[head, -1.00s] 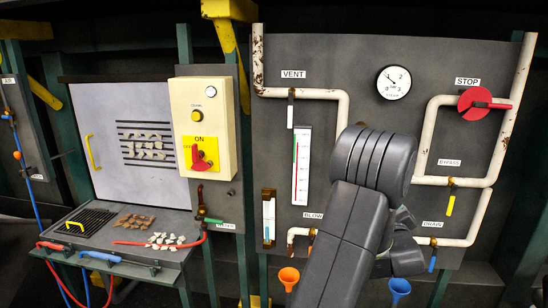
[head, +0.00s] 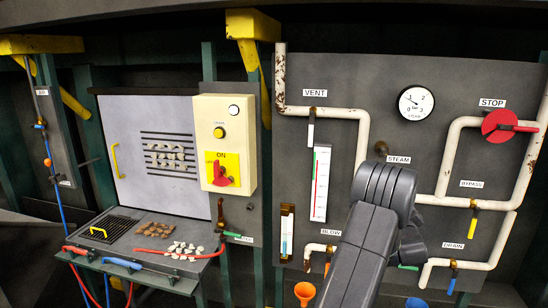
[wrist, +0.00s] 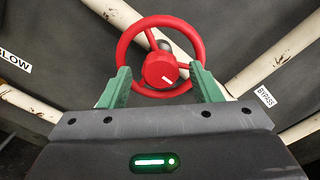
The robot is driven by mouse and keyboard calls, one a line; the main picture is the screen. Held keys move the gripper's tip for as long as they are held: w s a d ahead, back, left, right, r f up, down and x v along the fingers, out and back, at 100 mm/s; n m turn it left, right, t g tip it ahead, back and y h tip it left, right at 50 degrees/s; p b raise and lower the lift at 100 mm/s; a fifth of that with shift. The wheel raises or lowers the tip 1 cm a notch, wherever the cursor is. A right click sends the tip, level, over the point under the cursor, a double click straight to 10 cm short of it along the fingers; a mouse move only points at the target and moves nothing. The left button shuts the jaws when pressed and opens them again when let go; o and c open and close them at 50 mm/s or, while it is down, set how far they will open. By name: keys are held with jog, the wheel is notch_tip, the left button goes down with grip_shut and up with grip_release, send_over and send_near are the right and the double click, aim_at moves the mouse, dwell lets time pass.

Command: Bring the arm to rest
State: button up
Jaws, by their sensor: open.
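My gripper (wrist: 160,72) shows in the wrist view with its two green fingers spread apart and nothing held between them. A red handwheel (wrist: 162,70) with a round hub lies ahead, in the gap between the fingers in the picture. I cannot tell whether the fingers touch it. In the head view my dark grey arm (head: 375,225) rises from the bottom edge, bent in front of the pipe panel (head: 350,85). The arm hides most of the gripper there, and no handwheel shows behind it.
A yellow switch box (head: 224,143) and a shelf with loose pieces (head: 150,240) stand on the left.

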jog(key=b+v, duration=0.4)
jog(key=v, duration=1)
jog(key=w+d+n+b, duration=0.3)
jog(key=w+n, duration=1)
jog(key=n, duration=0.7)
jog(key=shift+w+d, duration=0.2)
jog(key=shift+w, duration=0.05)
dwell(0.5)
jog(key=shift+f, duration=0.1)
jog(key=shift+a, duration=0.1)
